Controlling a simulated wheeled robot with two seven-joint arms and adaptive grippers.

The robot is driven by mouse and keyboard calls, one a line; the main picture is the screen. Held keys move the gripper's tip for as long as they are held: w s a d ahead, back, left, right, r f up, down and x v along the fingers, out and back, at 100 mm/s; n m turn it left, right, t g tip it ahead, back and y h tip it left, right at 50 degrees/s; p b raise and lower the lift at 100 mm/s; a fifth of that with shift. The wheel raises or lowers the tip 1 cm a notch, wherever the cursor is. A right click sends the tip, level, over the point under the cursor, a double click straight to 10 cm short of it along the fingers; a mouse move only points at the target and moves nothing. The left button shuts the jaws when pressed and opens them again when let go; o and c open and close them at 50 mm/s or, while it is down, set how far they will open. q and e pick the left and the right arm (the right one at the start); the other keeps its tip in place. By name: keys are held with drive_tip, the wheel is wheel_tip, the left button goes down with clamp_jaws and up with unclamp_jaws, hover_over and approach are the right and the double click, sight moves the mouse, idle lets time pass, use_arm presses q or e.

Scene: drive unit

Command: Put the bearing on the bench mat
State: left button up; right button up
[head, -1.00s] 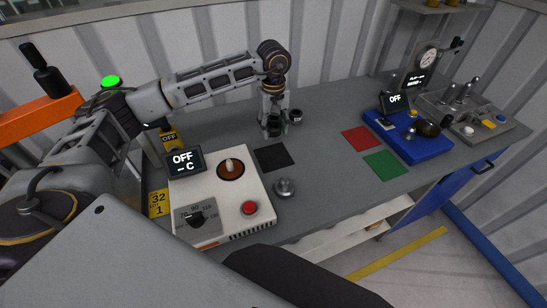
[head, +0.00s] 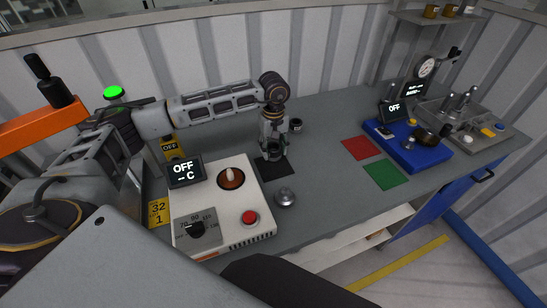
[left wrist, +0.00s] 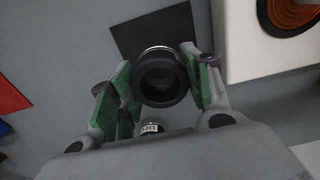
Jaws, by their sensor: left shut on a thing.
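The bearing (left wrist: 162,99), a thick dark ring with a pale metal band at its far edge, is between the green-padded fingers of my left gripper (left wrist: 161,80) in the left wrist view. In the head view my left gripper (head: 273,153) points down over the black square mat (head: 266,173) and hides part of it. The gripper is shut on the bearing. The black mat also shows beyond the bearing in the left wrist view (left wrist: 140,38). I cannot tell the gap between bearing and mat. My right gripper is not in view.
A small dark jar (head: 296,125) stands behind my gripper. The white heater unit (head: 210,197) is left of the mat, with a silver knob-like piece (head: 285,197) at its right. Red (head: 360,148) and green (head: 385,174) squares and a blue tray (head: 418,153) lie to the right.

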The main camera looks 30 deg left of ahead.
use_arm(q)
drive_tip(key=shift+f, duration=0.5)
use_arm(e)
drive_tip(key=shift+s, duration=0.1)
use_arm(q)
drive_tip(key=shift+f, duration=0.1)
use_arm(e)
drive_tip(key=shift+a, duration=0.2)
use_arm(q)
drive_tip(key=shift+f+p, duration=0.3)
drive_tip(key=shift+f, duration=1.5)
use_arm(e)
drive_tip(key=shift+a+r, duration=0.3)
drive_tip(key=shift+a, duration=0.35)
use_arm(q)
drive_tip(key=shift+f, duration=0.15)
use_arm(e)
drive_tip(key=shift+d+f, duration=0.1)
